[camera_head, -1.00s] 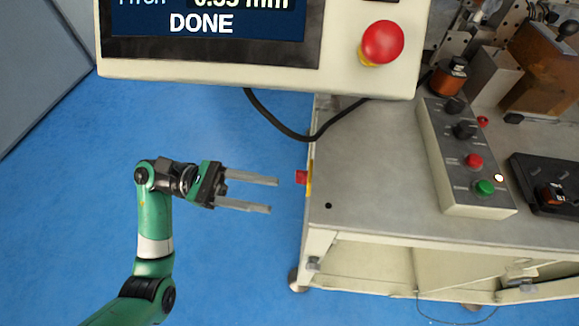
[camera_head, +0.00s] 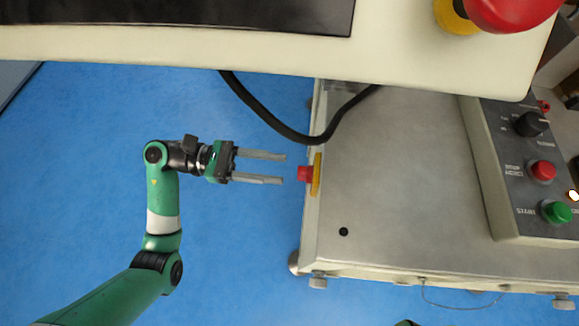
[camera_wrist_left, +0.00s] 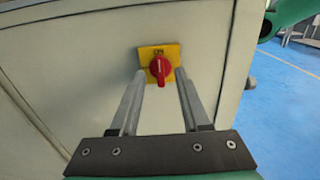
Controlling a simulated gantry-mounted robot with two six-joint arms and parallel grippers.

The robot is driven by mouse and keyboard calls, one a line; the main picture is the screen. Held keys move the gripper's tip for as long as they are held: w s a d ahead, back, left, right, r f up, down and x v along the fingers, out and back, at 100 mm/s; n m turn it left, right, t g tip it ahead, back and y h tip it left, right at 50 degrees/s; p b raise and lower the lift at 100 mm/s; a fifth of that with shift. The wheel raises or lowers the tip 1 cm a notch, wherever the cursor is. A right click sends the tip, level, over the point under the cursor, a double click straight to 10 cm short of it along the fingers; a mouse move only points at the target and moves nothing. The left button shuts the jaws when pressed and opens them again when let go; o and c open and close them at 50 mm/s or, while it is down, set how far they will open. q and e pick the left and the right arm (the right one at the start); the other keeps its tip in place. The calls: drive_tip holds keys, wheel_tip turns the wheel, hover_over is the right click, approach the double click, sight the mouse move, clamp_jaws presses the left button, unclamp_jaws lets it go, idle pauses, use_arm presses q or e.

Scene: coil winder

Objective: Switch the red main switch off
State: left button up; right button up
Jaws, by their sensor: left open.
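The red main switch (camera_head: 304,174) sticks out from the left side of the machine cabinet, on a yellow plate (camera_head: 317,175). In the left wrist view the red knob (camera_wrist_left: 160,69) stands roughly upright on its yellow plate (camera_wrist_left: 146,52), with small lettering above it that looks like ON. My left gripper (camera_head: 285,169) is open and level, pointing right at the switch. Its fingertips end just short of the knob in the head view. In the left wrist view the left gripper's fingers (camera_wrist_left: 160,76) frame the knob, one on each side. My right gripper is out of view.
A pale monitor housing (camera_head: 180,48) with a red emergency button (camera_head: 510,10) hangs across the top. A black cable (camera_head: 262,112) loops down near the cabinet's edge. A control box with red (camera_head: 543,170) and green (camera_head: 557,211) buttons stands on the worktop (camera_head: 400,180). Blue floor lies left.

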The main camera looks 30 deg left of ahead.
sight(305, 174)
use_arm(q)
drive_tip(key=x, duration=0.4)
drive_tip(key=shift+b, duration=0.3)
clamp_jaws()
